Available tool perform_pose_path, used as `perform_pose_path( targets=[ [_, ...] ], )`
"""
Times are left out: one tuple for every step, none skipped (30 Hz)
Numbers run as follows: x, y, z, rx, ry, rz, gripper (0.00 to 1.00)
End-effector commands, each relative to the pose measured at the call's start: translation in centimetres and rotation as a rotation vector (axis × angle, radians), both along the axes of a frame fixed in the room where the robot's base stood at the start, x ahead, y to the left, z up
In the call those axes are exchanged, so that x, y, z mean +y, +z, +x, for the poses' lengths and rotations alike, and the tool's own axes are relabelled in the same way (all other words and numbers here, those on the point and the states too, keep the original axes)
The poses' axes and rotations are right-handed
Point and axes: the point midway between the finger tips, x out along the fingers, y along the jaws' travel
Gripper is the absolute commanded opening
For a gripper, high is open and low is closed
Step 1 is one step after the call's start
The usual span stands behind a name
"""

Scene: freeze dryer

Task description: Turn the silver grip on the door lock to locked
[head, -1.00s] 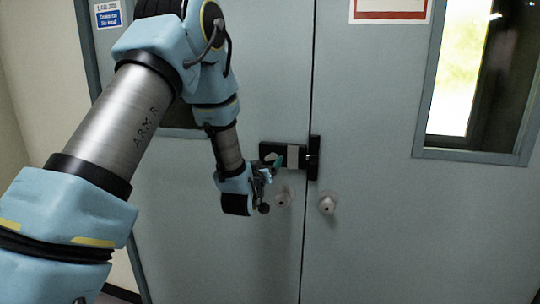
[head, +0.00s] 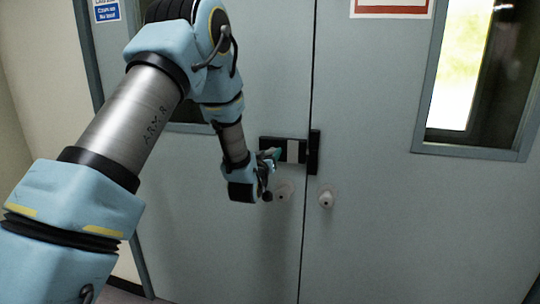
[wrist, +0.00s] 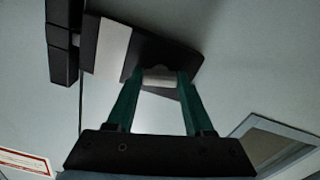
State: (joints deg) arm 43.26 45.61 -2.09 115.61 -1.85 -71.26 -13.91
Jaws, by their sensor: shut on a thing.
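The door lock (head: 292,150) is a black bar with a pale band, mounted near the seam between two grey doors. It also shows in the wrist view (wrist: 166,58), tilted across the upper part. My gripper (head: 273,155) is at the left part of the lock in the head view. In the wrist view, the green fingers of my gripper (wrist: 160,82) are shut on the silver grip (wrist: 158,74), a short pale piece between the fingertips. The fingers hide part of the grip, and the head view does not show it clearly.
Two round door knobs sit below the lock, one on the left door (head: 283,193) and one on the right door (head: 326,199). A black keeper (head: 314,152) stands at the seam right of the lock. The door surface around is flat and clear.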

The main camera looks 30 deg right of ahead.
Motion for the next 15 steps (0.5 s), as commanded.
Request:
perform_pose_path(
  targets=[
    [0.02, 0.01, 0.0, 0.0, 0.0, 0.0, 0.34],
    [0.02, 0.01, 0.0, 0.0, 0.0, 0.0, 0.31],
    [0.02, 0.01, 0.0, 0.0, 0.0, 0.0, 0.26],
    [0.02, 0.01, 0.0, 0.0, 0.0, 0.0, 0.23],
    [0.01, 0.0, 0.0, 0.0, 0.0, 0.0, 0.2],
    [0.02, 0.01, 0.0, 0.0, 0.0, 0.0, 0.15],
    [0.02, 0.01, 0.0, 0.0, 0.0, 0.0, 0.12],
    [0.02, 0.01, 0.0, 0.0, 0.0, 0.0, 0.08],
    [0.02, 0.01, 0.0, 0.0, 0.0, 0.0, 0.04],
    [0.02, 0.01, 0.0, 0.0, 0.0, 0.0, 0.0],
    [0.02, 0.01, 0.0, 0.0, 0.0, 0.0, 0.0],
    [0.01, 0.0, 0.0, 0.0, 0.0, 0.0, 0.0],
    [0.02, -0.02, 0.0, -0.001, 0.0, 0.001, 0.0],
    [0.01, -0.08, 0.0, -0.003, 0.0, 0.003, 0.0],
    [0.0, -0.16, -0.01, -0.008, 0.0, 0.007, 0.0]
  ],
)
